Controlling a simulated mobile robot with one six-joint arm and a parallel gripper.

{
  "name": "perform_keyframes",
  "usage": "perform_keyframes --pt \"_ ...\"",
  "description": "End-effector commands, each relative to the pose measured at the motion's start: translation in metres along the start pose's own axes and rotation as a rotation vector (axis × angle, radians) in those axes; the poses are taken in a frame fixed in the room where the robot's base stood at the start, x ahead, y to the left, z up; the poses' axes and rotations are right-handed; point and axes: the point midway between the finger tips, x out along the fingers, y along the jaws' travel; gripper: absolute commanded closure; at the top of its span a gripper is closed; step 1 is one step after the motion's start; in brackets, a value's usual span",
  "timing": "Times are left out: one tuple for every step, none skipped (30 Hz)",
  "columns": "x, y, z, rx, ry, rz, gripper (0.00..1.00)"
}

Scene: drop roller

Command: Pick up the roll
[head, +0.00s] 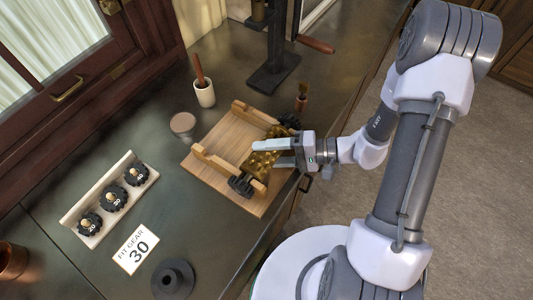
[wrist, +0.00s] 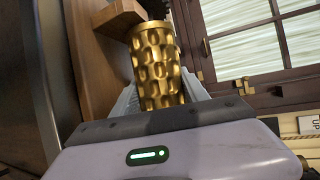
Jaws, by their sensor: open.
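The roll (head: 259,163) is a brass-coloured, dimpled cylinder with dark gears at its ends. It lies across the right part of a wooden cradle (head: 226,142) with two raised side rails. My gripper (head: 266,156) reaches in from the right, its fingers at the roll. In the wrist view the roll (wrist: 157,62) stands between the two grey fingers of my gripper (wrist: 160,92), which are open. Whether either finger touches it I cannot tell. The lower part of the roll is hidden behind the gripper body in the wrist view.
A dark round part (head: 172,279) stands at the front. A cup (head: 204,93) and a black press stand (head: 273,73) are behind the cradle. The counter edge runs along the right.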

Motion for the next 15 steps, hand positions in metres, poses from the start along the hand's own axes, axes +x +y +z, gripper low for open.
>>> perform_keyframes --pt "0.0006 -0.0003 0.0001 0.0 0.0 0.0 0.48" --pt "0.0004 -0.0005 0.0001 0.0 0.0 0.0 0.48" --pt "0.0002 -0.0007 0.0 0.0 0.0 0.0 0.48" --pt "0.0001 -0.0008 0.0 0.0 0.0 0.0 0.48" --pt "0.0 -0.0008 0.0 0.0 0.0 0.0 0.48" --pt "-0.0001 -0.0008 0.0 0.0 0.0 0.0 0.56" --pt "-0.0001 -0.0008 0.0 0.0 0.0 0.0 0.62" --pt "-0.0001 -0.0008 0.0 0.0 0.0 0.0 0.67" --pt "-0.0002 -0.0008 0.0 0.0 0.0 0.0 0.75" --pt "-0.0002 -0.0008 -0.0001 0.0 0.0 0.0 0.81" --pt "-0.0002 -0.0008 -0.0001 0.0 0.0 0.0 0.87" --pt "-0.0002 -0.0008 -0.0001 0.0 0.0 0.0 0.95" --pt "-0.0003 -0.0008 -0.0001 0.0 0.001 0.0 1.0" --pt "-0.0003 -0.0008 -0.0001 0.0 0.001 0.0 1.0" --pt "-0.0003 -0.0008 -0.0001 0.0 0.001 0.0 1.0"
